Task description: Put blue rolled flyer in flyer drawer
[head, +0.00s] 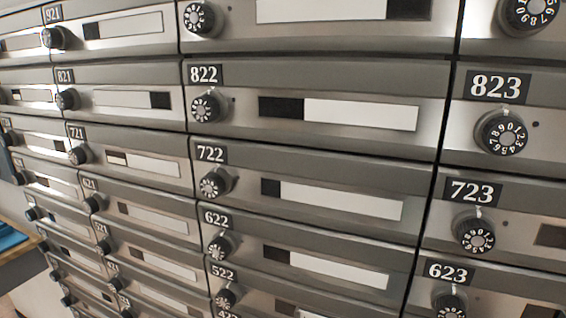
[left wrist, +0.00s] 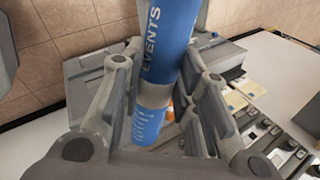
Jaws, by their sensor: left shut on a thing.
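The blue rolled flyer (left wrist: 172,40) shows in the left wrist view, with white "EVENTS" lettering and a pale band around its lower part. My left gripper (left wrist: 160,85) is shut on it, one finger on each side. The roll runs up past the top edge of that view. The head view shows neither gripper nor this flyer. I cannot make out a drawer marked for flyers in either view. My right gripper is not in view.
A wall of grey numbered mailboxes (head: 340,145) with round dials fills the head view. A wooden surface with something blue (head: 10,240) on it is at the left edge. The left wrist view shows a tiled wall (left wrist: 60,50), grey units and a pale surface (left wrist: 285,70).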

